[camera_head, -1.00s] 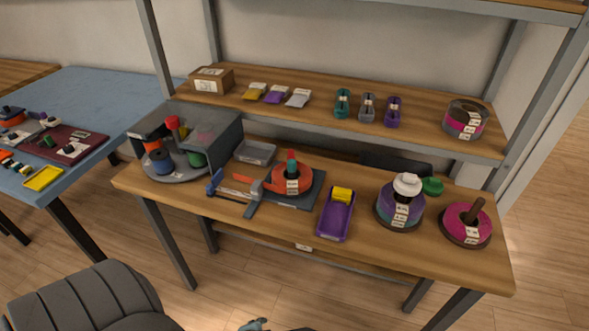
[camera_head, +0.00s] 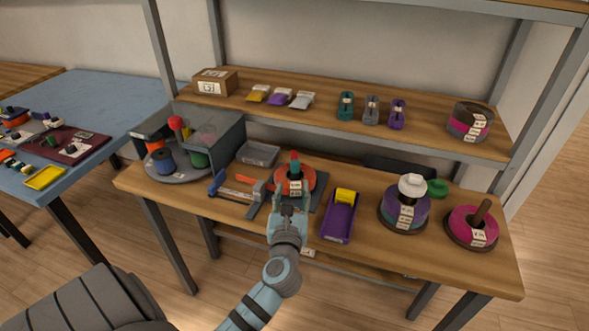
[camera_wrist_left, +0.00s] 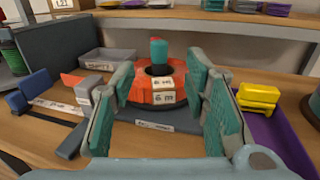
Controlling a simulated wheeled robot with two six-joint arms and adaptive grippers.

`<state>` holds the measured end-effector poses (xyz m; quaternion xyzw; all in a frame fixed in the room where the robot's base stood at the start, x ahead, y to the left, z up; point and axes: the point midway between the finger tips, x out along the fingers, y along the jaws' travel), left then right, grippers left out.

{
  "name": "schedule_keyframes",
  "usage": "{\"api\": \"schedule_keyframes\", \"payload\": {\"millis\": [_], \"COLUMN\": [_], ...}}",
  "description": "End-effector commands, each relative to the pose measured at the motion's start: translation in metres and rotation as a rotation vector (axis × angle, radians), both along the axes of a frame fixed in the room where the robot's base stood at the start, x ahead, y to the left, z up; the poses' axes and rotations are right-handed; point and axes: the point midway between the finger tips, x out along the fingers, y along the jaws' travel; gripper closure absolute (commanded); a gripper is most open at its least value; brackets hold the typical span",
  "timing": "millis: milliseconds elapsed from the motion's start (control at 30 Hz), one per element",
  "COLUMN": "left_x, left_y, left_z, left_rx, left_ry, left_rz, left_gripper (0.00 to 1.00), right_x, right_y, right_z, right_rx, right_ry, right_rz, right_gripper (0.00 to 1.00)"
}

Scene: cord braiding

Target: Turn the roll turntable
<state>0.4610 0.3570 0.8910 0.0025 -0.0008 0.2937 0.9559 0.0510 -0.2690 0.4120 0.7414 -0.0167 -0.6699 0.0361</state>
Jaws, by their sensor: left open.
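A grey round turntable (camera_head: 183,176) carrying red, blue, green and orange rolls stands at the left of the bench, partly under a grey housing (camera_head: 213,130). My left gripper (camera_head: 290,204) is open and empty, at the front of an orange disc (camera_head: 306,187) with a teal-topped post. The left wrist view shows the orange disc (camera_wrist_left: 163,96) ahead, framed between the two teal fingers (camera_wrist_left: 161,88); I cannot tell whether they touch it. The gripper is well to the right of the turntable. My right gripper is not in view.
A blue-handled tool (camera_head: 233,189) and a grey tray (camera_head: 258,153) lie between turntable and gripper. A purple tray (camera_head: 338,224) is close right of the gripper. Spool stacks (camera_head: 404,210) stand farther right. A shelf (camera_head: 330,120) overhangs the back. A chair (camera_head: 90,300) stands in front.

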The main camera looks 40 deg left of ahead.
Motion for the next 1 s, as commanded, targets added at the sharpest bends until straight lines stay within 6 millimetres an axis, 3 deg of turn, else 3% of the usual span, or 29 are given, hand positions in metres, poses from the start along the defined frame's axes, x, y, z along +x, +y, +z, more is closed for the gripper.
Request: {"api": "schedule_keyframes", "payload": {"millis": [100,300,700,967,1000], "left_x": [0.03,0.068,0.079,0.078,0.079], "left_y": [0.021,0.047,0.054,0.054,0.054], "left_z": [-0.001,-0.002,0.0,-0.001,-0.001], "left_rx": [0.004,-0.002,-0.004,-0.004,-0.004], "left_ry": [-0.002,-0.001,0.0,-0.001,-0.001], "left_rz": [0.001,0.002,0.001,0.001,0.001], "left_gripper": [0.58,0.58,0.58,1.0,1.0], "right_x": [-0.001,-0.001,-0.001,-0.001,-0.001], "right_y": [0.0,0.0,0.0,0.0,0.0], "right_z": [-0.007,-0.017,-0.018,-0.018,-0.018], "right_rx": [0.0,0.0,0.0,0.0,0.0], "right_ry": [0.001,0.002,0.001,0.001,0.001], "right_rz": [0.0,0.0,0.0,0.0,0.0], "right_gripper": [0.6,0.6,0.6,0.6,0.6]}}
